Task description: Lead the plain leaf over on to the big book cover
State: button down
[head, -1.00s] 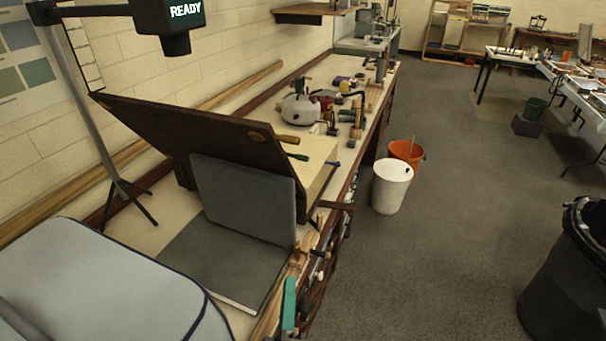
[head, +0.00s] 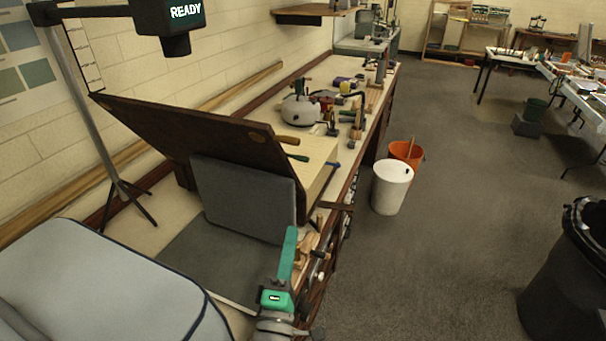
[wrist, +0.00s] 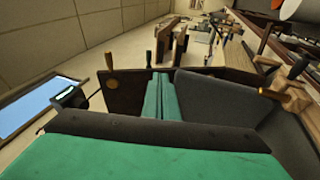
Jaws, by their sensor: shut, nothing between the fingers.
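A plain grey leaf (head: 240,197) stands tilted up, its upper part near a dark slanted board. It rises from the far side of a flat grey book cover (head: 195,262) on the bench, which has a pale near edge. My gripper (head: 292,231) has green fingers, shut and empty, near the leaf's lower right corner in the head view. In the wrist view my gripper (wrist: 160,85) points ahead, with the grey leaf (wrist: 215,100) just right of the fingers. I cannot tell whether they touch. My gripper hides part of the cover's right edge.
The dark slanted board (head: 180,130) with wooden and green handles stands behind the leaf. A pale blue padded case (head: 100,290) fills the near left. A thin-legged stand (head: 95,115) rises at left. Tools (head: 320,262) line the bench's right edge. Open floor lies to the right.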

jog(key=shift+w+d+r+h, duration=0.1)
jog(key=shift+w+r+h, duration=0.15)
jog(key=shift+r, duration=0.5)
jog(key=shift+w+r+h, duration=0.15)
jog(key=shift+w+r, duration=0.2)
jog(key=shift+r, duration=0.4)
jog(key=shift+w, duration=0.1)
jog(key=x, duration=1.3)
jog(key=shift+w+r, duration=0.2)
jog(key=shift+r, duration=0.1)
jog(key=shift+d, duration=0.1)
